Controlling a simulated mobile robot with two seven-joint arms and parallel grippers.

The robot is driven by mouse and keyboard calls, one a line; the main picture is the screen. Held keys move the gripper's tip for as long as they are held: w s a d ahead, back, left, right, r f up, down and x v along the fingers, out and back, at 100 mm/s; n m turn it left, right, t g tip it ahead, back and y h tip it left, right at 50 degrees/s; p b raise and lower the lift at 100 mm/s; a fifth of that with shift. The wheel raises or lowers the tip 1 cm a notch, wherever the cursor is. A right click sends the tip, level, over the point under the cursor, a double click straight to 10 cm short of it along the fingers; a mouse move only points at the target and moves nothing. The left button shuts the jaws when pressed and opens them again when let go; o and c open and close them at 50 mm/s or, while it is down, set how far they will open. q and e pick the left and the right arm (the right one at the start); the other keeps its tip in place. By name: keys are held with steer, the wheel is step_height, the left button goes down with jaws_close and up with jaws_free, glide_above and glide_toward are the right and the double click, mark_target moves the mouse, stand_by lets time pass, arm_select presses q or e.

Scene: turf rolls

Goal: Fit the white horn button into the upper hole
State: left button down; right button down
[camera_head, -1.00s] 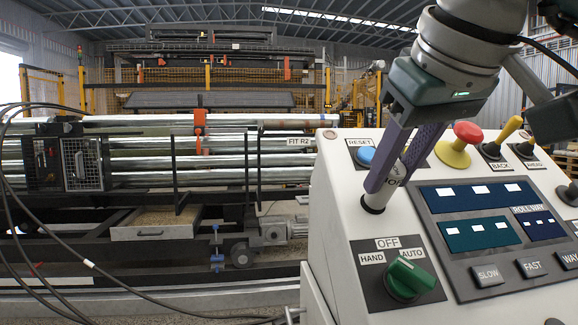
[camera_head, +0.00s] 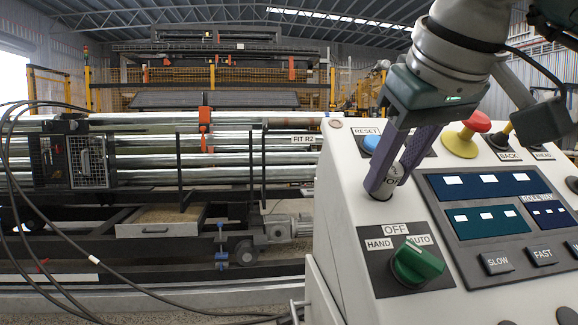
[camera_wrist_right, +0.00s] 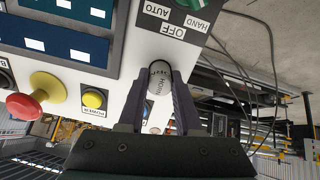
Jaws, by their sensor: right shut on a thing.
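The white horn button (camera_head: 392,176), with dark lettering reading HORN, is held between the purple fingers of my right gripper (camera_head: 388,180). Its lower end is at the hole in the sloping white control panel (camera_head: 345,175), between the RESET and OFF labels. The fingers and button hide most of the hole's rim, so how deep the button sits cannot be told. In the right wrist view the button (camera_wrist_right: 160,78) shows between the two fingers (camera_wrist_right: 160,95), close against the panel. My left gripper is not in view.
Close around are the blue reset button (camera_head: 371,144), green selector switch (camera_head: 416,263), red mushroom button on a yellow base (camera_head: 468,130) and dark display block (camera_head: 490,200). Steel pipes (camera_head: 150,160) and a roller machine stand behind. Black cables (camera_head: 60,260) hang at the left.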

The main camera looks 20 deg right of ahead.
steer(key=shift+w+d+f+b, duration=0.1)
steer(key=shift+w+f+b, duration=0.25)
steer(key=shift+f, duration=0.1)
steer(key=c, duration=0.5)
jaws_free()
steer(key=shift+r, duration=0.1)
